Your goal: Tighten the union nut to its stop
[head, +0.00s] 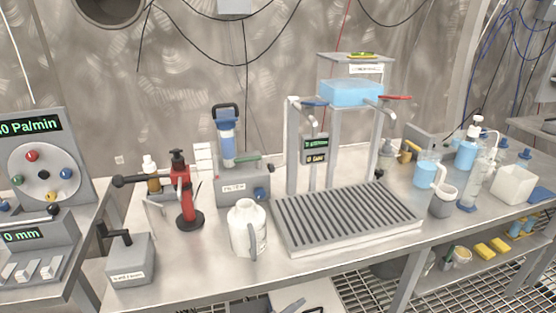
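I cannot pick out the union nut for certain in the head view. A filter unit with a clear and blue upright cartridge (227,140) stands at the back of the steel bench, on a grey labelled base (232,190). A dark loop-shaped handle sits on top of the cartridge. A small blue fitting (261,194) is at the base's right front. A red upright device (185,195) with a black sideways lever stands to the left. Neither of my grippers shows in this view.
A white jug (247,228) stands left of a slatted drain tray (345,219). Behind the tray, a frame carries a blue water tank (351,93) with red and blue lever taps. A grey box (130,262) is front left; bottles and beakers crowd the right.

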